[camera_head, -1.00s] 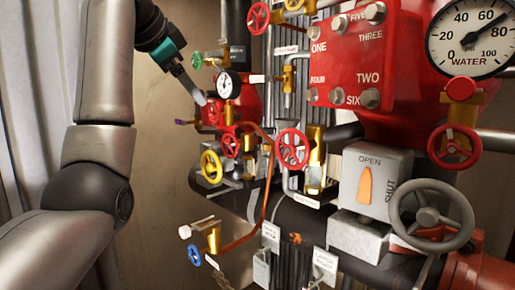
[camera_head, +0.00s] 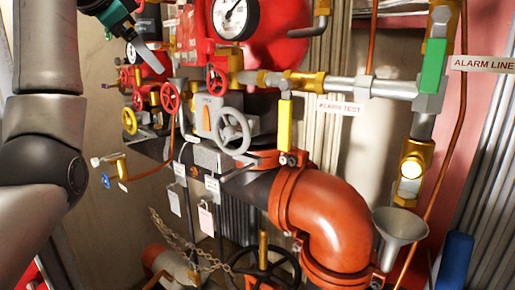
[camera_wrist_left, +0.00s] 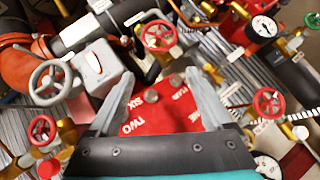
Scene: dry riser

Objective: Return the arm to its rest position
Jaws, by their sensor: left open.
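My left arm (camera_head: 40,110) comes in along the left side of the head view, bent at a dark elbow joint. My left gripper (camera_head: 158,68), with a teal band, is at the upper left, in front of the red valve parts. In the left wrist view its two grey fingers (camera_wrist_left: 160,78) stand wide apart with nothing between them. My right gripper is in neither view.
Close around the arm are a red handwheel (camera_head: 170,97), a yellow handwheel (camera_head: 129,121) and a blue one (camera_head: 105,181). A grey handwheel (camera_head: 233,131), an orange pipe elbow (camera_head: 335,215) and a funnel (camera_head: 398,228) stand further right. Bare wall (camera_head: 95,130) lies beside the arm.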

